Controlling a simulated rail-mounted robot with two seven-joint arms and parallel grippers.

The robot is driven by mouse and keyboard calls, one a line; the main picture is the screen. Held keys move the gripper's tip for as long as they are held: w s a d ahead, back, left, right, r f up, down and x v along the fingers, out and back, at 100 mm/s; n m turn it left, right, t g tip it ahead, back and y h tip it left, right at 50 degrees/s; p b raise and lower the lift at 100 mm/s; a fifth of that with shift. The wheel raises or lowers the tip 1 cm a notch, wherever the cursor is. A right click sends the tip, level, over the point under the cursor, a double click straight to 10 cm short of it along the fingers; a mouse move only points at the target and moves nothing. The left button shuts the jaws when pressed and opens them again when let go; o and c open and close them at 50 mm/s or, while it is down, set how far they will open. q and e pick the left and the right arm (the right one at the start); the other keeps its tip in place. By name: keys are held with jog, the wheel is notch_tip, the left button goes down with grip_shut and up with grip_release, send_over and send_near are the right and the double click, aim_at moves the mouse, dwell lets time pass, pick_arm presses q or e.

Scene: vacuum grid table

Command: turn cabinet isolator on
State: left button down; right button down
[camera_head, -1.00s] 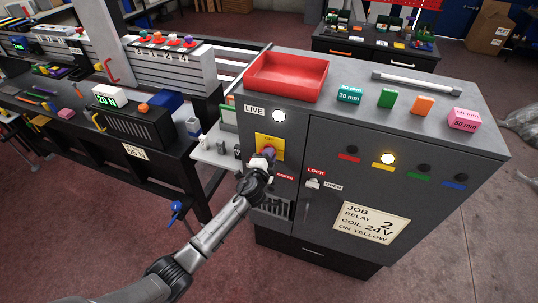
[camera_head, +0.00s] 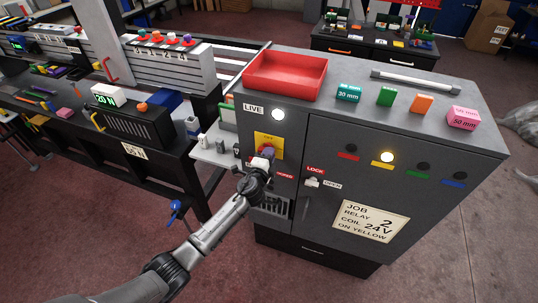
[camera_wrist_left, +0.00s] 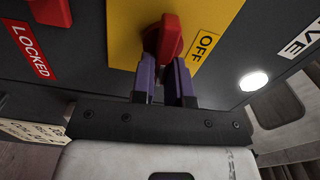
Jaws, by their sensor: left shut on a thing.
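The cabinet isolator is a red rotary handle (camera_wrist_left: 168,38) on a yellow plate (camera_head: 268,141) on the front of the dark grey cabinet (camera_head: 380,150). The plate reads OFF in the left wrist view, beside the handle. My left gripper (camera_head: 264,157) is at the handle, its two purple fingers shut on the handle's sides; they also show in the left wrist view (camera_wrist_left: 166,80). A LIVE label (camera_head: 253,109) sits beside a lit white lamp (camera_head: 278,115). My right gripper is not in view.
Right of the isolator are a LOCK/OPEN latch (camera_head: 312,182) and a job card (camera_head: 370,221). A red tray (camera_head: 285,76) and coloured blocks sit on top. A workbench (camera_head: 110,120) stands to the left.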

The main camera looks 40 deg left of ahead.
pick_arm(q)
jog(key=c, duration=1.1)
grip_release()
jog(key=v, duration=1.4)
jog(key=shift+r, duration=0.1)
